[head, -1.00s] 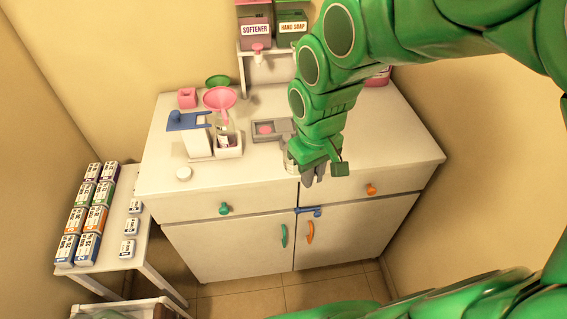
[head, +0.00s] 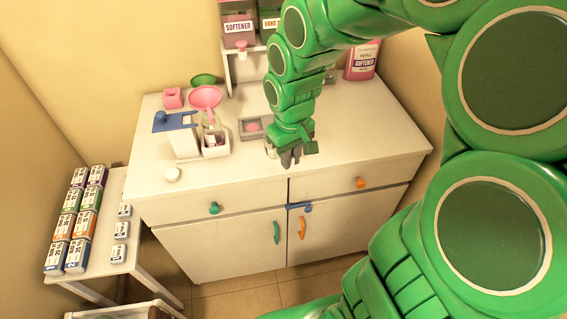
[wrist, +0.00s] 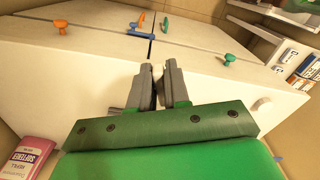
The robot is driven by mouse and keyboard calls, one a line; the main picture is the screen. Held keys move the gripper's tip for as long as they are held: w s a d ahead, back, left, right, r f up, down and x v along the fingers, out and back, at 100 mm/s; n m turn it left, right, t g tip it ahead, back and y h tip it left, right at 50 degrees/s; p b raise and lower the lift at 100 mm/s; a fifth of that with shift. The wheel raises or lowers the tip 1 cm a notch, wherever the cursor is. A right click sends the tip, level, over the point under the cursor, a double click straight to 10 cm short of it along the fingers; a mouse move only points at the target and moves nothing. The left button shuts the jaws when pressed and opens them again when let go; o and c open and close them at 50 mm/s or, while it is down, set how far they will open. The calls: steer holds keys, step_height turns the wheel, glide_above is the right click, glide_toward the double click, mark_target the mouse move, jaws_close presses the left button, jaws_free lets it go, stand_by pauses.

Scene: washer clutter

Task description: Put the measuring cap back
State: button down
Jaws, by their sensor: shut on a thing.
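My gripper (head: 289,160) is low over the front edge of the counter, above the gap between the two drawers. Its fingers (wrist: 158,88) are nearly together in the wrist view, on a small pale thing that they mostly hide; I cannot tell its shape. A white round cap (head: 172,174) sits on the counter's front left and also shows in the wrist view (wrist: 262,103). A pink softener bottle (head: 362,62) stands at the back right of the counter; its top is hidden or out of view.
A pink funnel (head: 205,97) sits over a bottle in a white holder, beside a blue-topped stand (head: 175,122). A grey tray (head: 251,128) lies left of my gripper. Dispensers (head: 238,28) stand behind. The counter's right side (head: 365,130) is clear.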

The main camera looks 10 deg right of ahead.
steer(key=w+f, duration=0.5)
steer(key=f, duration=0.4)
steer(key=shift+w+a+f, duration=0.15)
steer(key=shift+w+f, duration=0.05)
steer(key=shift+w, duration=0.2)
steer(key=shift+f, duration=0.1)
steer(key=c, duration=1.1)
jaws_free()
